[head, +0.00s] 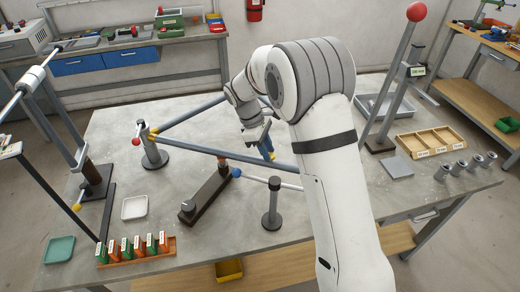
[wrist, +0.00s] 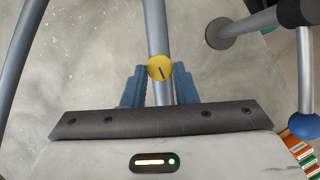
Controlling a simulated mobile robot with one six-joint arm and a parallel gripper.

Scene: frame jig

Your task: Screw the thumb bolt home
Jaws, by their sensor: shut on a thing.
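The thumb bolt's round yellow head (wrist: 160,68), with a dark line across it, lies between the blue fingers of my gripper (wrist: 160,88) in the wrist view. My gripper is shut on it. A grey-blue tube (wrist: 155,28) of the frame runs behind the head. The bolt's shank is hidden, so I cannot tell how deep it sits. In the head view my gripper (head: 266,146) is low over the table, at the frame's right side, partly covered by my arm. The frame's long front tube (head: 215,152) passes just before it.
A support post (head: 271,208) and a dark bar (head: 208,195) stand in front of the frame, with a blue ball (head: 236,172) on a rod near them. Another post (head: 152,155) holds the left corner. A compartment tray (head: 430,143) is at right. The front middle table is fairly clear.

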